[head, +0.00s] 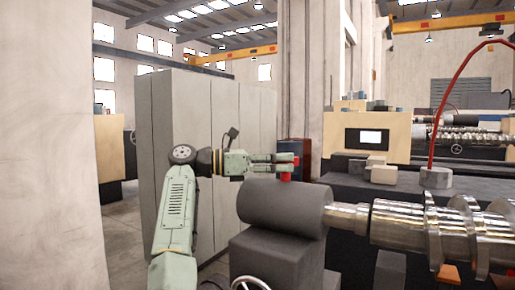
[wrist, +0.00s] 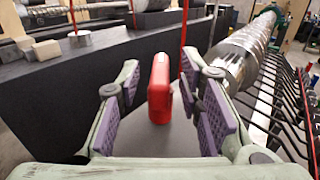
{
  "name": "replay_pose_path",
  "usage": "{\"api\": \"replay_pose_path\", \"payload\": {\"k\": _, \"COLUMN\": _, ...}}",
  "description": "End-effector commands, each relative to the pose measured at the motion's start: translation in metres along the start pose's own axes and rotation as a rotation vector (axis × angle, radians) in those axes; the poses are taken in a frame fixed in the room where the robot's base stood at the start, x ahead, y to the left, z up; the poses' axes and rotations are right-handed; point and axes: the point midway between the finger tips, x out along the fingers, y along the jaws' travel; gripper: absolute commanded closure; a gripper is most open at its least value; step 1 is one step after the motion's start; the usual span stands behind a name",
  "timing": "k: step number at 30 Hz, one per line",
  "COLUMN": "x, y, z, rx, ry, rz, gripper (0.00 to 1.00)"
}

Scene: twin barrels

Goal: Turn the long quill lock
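The long quill lock appears to be the red upright lever (wrist: 159,88) on top of the dark grey tailstock barrel (head: 284,208). In the head view a red bit of the lever (head: 286,177) shows below my fingers, which partly hide it. My gripper (head: 286,164) reaches in level from the left, just above the barrel. In the wrist view the purple-padded fingers of my gripper (wrist: 160,80) stand apart on either side of the lever. There is a clear gap on the left and a smaller one on the right; I see no firm contact.
A shiny stepped metal shaft (head: 400,222) runs right from the barrel. A handwheel (head: 250,284) is at the bottom. Grey cabinets (head: 180,130) stand behind my arm. A red hose (head: 440,105) arches at right.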

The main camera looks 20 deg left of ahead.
Motion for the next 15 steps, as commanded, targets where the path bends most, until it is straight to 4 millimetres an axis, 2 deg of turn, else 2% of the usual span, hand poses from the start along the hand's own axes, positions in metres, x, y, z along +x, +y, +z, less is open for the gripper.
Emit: {"api": "replay_pose_path", "payload": {"k": 15, "x": -0.0007, "y": -0.004, "z": -0.001, "rx": 0.003, "ry": 0.0, "rz": 0.187, "gripper": 0.67}}
